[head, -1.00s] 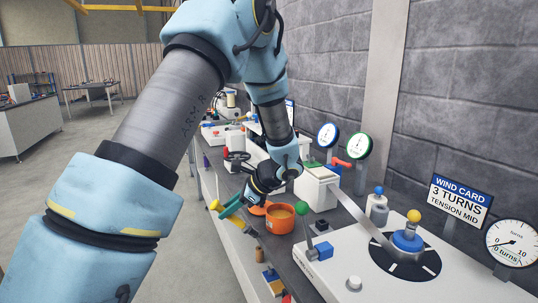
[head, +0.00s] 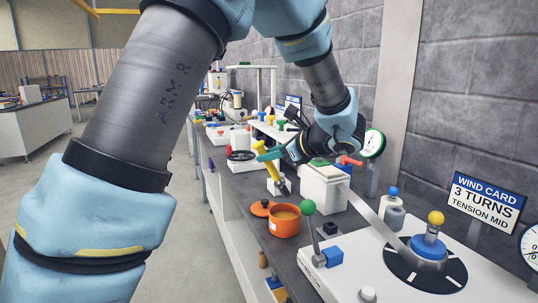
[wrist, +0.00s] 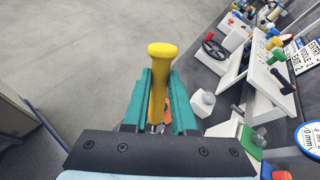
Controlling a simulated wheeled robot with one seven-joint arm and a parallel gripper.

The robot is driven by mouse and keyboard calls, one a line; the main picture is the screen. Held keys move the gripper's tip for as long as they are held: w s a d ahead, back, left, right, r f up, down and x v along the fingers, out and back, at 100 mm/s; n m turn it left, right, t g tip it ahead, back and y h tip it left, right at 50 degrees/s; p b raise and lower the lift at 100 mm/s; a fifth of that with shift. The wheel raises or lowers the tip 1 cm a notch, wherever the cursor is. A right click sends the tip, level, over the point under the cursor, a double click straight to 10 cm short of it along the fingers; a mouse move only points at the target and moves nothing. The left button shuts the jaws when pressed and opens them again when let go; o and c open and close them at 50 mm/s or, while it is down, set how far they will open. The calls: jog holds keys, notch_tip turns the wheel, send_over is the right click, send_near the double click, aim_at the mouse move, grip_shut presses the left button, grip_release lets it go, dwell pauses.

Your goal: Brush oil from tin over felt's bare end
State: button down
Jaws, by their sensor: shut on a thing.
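My gripper (head: 270,153) has teal fingers and is shut on the yellow handle of the brush (head: 267,162). In the wrist view the handle (wrist: 158,85) stands between the two fingers (wrist: 160,108); the bristles are hidden there. In the head view the brush is tilted, its lower end towards the bench, beyond the tin and left of the white box. The orange tin (head: 284,225) stands open on the bench with amber oil inside. Its orange lid (head: 261,208) lies beside it. I cannot clearly make out the felt or its bare end.
A green-knobbed lever (head: 309,208) rises near the tin. Gauges and the wind card (head: 484,203) stand along the wall.

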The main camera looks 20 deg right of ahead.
notch_tip(320, 180, down, 8)
jog(key=b, duration=0.5)
dwell(1.4)
jog(key=shift+r+p, duration=2.65)
jog(key=shift+r, duration=0.8)
